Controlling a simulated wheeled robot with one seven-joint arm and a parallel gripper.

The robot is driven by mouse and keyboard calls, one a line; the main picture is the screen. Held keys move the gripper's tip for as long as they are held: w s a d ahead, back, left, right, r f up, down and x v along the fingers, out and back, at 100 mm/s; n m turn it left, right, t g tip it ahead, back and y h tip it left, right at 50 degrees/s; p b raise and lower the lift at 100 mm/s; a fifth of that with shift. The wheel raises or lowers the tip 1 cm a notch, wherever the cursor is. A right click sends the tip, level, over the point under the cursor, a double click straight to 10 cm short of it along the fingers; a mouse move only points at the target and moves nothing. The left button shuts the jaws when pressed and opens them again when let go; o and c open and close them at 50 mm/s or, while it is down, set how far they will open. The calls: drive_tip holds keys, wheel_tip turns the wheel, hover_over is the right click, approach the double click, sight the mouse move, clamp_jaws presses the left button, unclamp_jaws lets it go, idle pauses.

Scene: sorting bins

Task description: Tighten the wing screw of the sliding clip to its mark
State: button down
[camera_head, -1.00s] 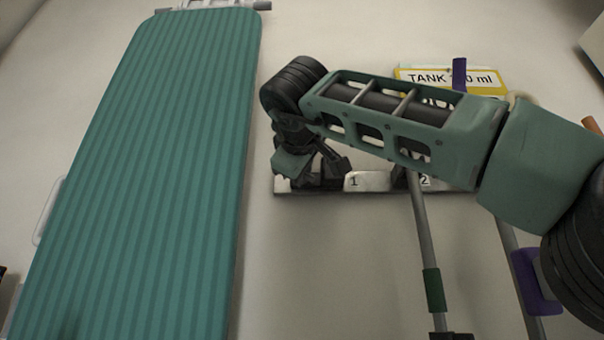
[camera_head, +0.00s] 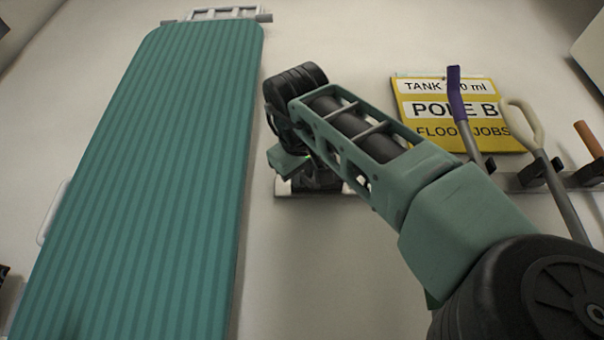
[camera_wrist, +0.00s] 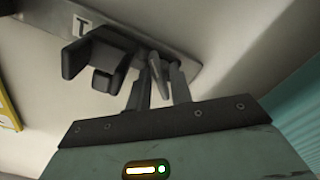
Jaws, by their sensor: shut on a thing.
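The sliding clip (camera_wrist: 80,58) shows in the wrist view as a black blocky piece on the pale wall rail (camera_wrist: 135,38). A slim grey piece that looks like the wing screw (camera_wrist: 156,68) sits at the clip's right side. My gripper (camera_wrist: 160,80) is shut on it, with one finger on each side. Its mark cannot be made out. In the head view my gripper (camera_head: 312,178) is at the left end of the rail (camera_head: 285,189), and my arm hides the clip and screw.
A long teal ribbed board (camera_head: 150,150) hangs left of the rail. A yellow sign (camera_head: 440,115) is on the wall at right. A purple-ended pole (camera_head: 456,95), a cream handle (camera_head: 522,122) and a brown-tipped pole (camera_head: 588,138) stand at right. Bare wall lies between board and arm.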

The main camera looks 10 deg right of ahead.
drive_tip(key=c, duration=1.5)
unclamp_jaws()
drive_tip(key=s, duration=0.2)
drive_tip(key=s+a+b, duration=0.1)
drive_tip(key=s, duration=0.4)
drive_tip(key=shift+a+b, duration=0.15)
drive_tip(key=shift+b, duration=0.25)
